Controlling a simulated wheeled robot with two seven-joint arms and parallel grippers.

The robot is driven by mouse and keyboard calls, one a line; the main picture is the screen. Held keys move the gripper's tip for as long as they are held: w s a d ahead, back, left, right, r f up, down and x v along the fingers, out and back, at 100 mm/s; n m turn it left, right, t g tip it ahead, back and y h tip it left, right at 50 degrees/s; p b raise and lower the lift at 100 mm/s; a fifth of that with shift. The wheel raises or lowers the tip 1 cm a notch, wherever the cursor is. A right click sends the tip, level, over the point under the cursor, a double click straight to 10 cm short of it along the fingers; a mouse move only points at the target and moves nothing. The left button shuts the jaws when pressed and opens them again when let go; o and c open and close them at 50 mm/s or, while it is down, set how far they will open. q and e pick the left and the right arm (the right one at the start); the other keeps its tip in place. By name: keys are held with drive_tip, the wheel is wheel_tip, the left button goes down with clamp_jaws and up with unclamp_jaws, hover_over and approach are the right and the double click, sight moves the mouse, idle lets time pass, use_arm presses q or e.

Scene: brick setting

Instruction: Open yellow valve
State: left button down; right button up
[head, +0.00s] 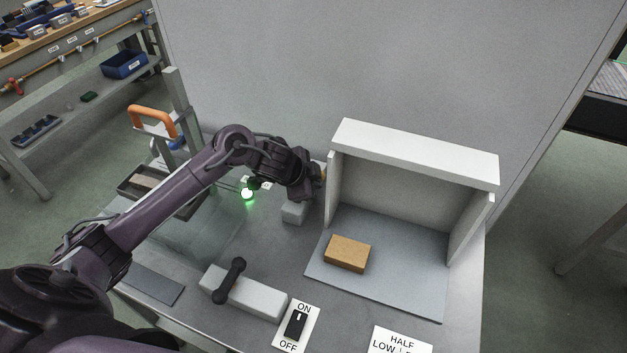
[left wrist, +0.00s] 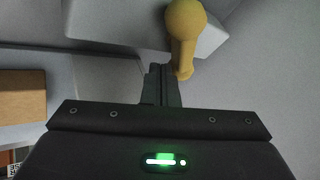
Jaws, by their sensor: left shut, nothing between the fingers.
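The yellow valve handle (left wrist: 185,35) shows large in the left wrist view, with a round knob and a narrower stem, in front of a pale grey block (left wrist: 120,22). In the head view only a small yellow part (head: 322,173) shows beside my left wrist. My left gripper (left wrist: 160,84) is shut and empty. Its fingertips are just left of the lower end of the yellow handle; I cannot tell whether they touch it. In the head view my left arm hides the fingers and most of the valve. My right gripper is not in view.
An open-fronted grey housing (head: 416,152) stands right of my left wrist, with a brown block (head: 347,254) inside. A green light (head: 247,193) glows left of the wrist. A black-handled lever (head: 229,281) and an ON/OFF switch (head: 297,325) are in front. An orange handle (head: 153,121) stands behind left.

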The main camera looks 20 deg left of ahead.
use_arm(q)
drive_tip(key=shift+w, duration=0.1)
idle(0.4)
drive_tip(key=shift+n+p, duration=0.3)
drive_tip(key=shift+p, duration=0.05)
drive_tip(key=shift+w+n+y+p, duration=0.15)
drive_tip(key=shift+n+y+p, duration=0.35)
drive_tip(key=w+p, duration=0.1)
drive_tip(key=p, duration=0.2)
drive_tip(key=shift+d+r, duration=0.15)
drive_tip(key=shift+w+p, duration=0.55)
drive_tip(key=shift+p, duration=0.1)
drive_tip(key=shift+w, duration=0.1)
idle(1.1)
drive_tip(key=p+v, duration=0.1)
drive_tip(key=v, duration=0.6)
drive_tip(key=shift+s, duration=0.35)
drive_tip(key=shift+r, duration=0.1)
